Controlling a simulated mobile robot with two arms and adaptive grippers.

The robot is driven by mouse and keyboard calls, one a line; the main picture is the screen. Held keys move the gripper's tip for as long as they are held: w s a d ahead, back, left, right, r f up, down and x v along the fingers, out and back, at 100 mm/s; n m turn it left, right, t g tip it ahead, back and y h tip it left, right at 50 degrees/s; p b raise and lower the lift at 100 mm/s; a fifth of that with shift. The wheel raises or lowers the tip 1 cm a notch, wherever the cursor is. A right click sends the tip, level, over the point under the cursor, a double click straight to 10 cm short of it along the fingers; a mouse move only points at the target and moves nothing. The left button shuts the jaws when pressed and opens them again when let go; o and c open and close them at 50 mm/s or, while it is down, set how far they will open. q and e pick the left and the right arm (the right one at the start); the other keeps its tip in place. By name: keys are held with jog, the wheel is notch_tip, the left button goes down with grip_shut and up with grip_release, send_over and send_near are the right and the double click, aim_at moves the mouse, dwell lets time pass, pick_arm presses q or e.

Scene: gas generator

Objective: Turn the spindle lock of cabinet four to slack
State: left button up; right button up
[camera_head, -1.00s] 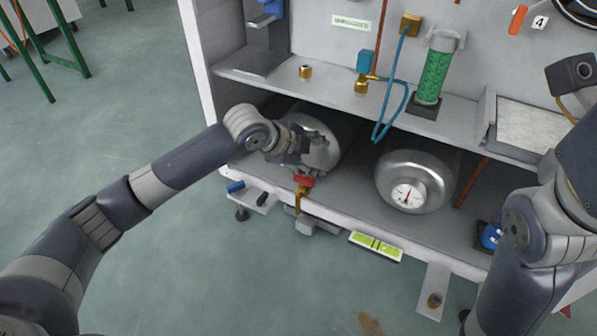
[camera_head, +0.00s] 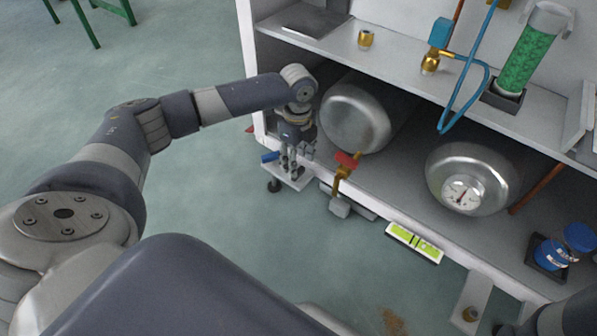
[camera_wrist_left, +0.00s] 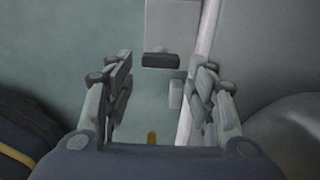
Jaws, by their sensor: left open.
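My left gripper (camera_head: 290,163) points down over a small grey bracket (camera_head: 298,182) at the cabinet's lower left corner. Its fingers are apart and empty. The fingers hide that handle in the head view. My right gripper is out of view.
A red-handled brass valve (camera_head: 344,168) stands close right of the gripper. Steel tanks (camera_head: 357,117) (camera_head: 470,178), one with a gauge, fill the lower shelf.

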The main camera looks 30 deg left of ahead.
pick_arm(q)
jog(key=shift+f+b, duration=1.1)
jog(key=shift+f, duration=0.95)
jog(key=c, duration=0.8)
